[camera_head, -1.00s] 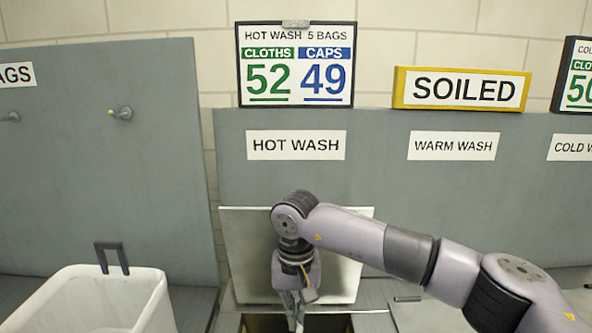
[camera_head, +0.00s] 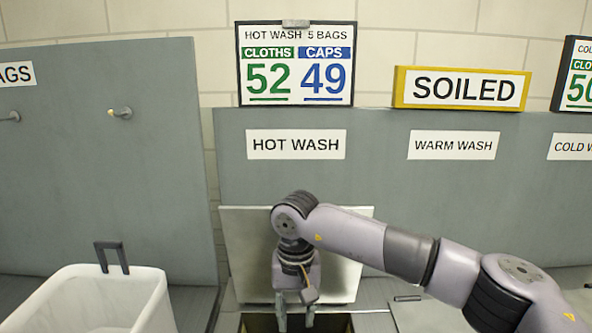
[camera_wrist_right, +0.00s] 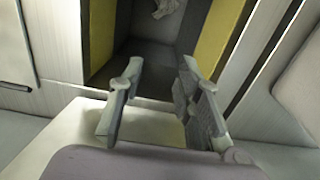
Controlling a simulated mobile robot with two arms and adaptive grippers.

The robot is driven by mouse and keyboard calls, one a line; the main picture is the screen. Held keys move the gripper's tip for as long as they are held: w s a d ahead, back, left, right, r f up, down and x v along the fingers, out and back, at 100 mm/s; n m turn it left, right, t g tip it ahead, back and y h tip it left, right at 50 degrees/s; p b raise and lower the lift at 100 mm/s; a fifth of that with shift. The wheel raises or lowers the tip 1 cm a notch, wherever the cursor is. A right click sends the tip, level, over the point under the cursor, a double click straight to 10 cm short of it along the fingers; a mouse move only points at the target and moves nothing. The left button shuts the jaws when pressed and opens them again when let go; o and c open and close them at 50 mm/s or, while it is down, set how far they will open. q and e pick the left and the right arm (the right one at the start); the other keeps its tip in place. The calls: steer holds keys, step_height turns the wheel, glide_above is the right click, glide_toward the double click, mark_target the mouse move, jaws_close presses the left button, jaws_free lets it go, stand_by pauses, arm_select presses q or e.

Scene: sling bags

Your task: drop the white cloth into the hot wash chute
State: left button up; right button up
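My right gripper (camera_head: 295,320) points down into the open hot wash chute (camera_head: 250,316), under the HOT WASH label (camera_head: 296,144). Its two fingers are spread apart with nothing between them; they also show open in the right wrist view (camera_wrist_right: 161,78). A small crumpled whitish piece, seemingly the white cloth (camera_wrist_right: 165,8), lies deep inside the chute at the top edge of the wrist view, apart from the fingers. The chute has yellow inner side walls (camera_wrist_right: 214,40) and a dark floor. My left gripper is not in view.
The raised chute lid (camera_head: 243,255) stands behind my gripper. A white bin (camera_head: 95,300) with a dark handle is at the lower left. A WARM WASH label (camera_head: 453,145) and a yellow SOILED sign (camera_head: 461,89) are to the right. A count board (camera_head: 296,64) reads cloths 52, caps 49.

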steer(key=o, duration=0.4)
steer(key=shift+c, duration=0.2)
steer(key=shift+o, duration=0.5)
steer(key=o, duration=0.6)
steer(key=shift+r, duration=0.15)
step_height(320, 180, up, 5)
steer(key=p, duration=0.2)
steer(key=shift+r+p, duration=0.15)
steer(key=shift+p, duration=0.25)
